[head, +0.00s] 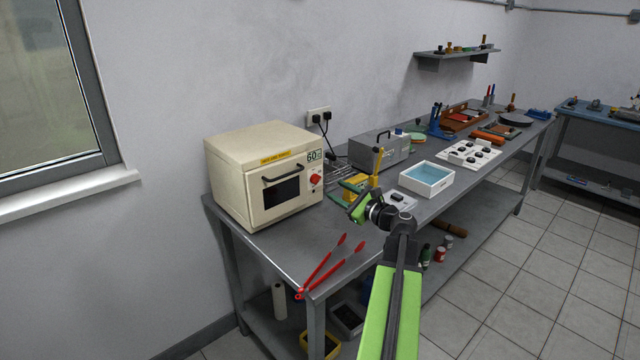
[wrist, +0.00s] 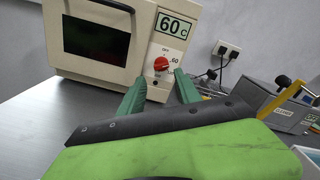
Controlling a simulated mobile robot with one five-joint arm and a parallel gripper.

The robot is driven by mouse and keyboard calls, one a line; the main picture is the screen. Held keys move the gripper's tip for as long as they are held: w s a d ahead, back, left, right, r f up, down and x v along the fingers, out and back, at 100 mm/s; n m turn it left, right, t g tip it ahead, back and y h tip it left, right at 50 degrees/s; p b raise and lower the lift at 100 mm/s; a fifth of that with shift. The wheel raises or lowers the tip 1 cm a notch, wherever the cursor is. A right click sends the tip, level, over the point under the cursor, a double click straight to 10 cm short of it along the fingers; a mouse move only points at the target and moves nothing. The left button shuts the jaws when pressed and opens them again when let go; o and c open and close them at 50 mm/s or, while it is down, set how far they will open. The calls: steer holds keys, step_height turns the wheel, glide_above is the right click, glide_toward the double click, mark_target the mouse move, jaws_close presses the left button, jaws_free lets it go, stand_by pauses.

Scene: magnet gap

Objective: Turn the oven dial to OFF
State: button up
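The cream oven (head: 232,184) stands at the near left end of the grey workbench, with a dark window and a "60" label. Which mark the dial points to is too small to tell. My gripper (head: 351,193) is in front of and to the right of the oven. In the wrist view its two green fingers (wrist: 160,82) are spread and empty, with the dial beyond and between their tips, apparently not touched.
Red tongs (head: 331,266) lie at the bench's front left. Cables run from the wall socket (head: 319,115). Bench surface before the oven is mostly clear.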

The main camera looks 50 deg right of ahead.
mark_target(318, 180)
steer(key=w, duration=0.6)
steer(key=w+d, duration=0.1)
steer(key=w, duration=0.2)
steer(key=shift+a, duration=0.1)
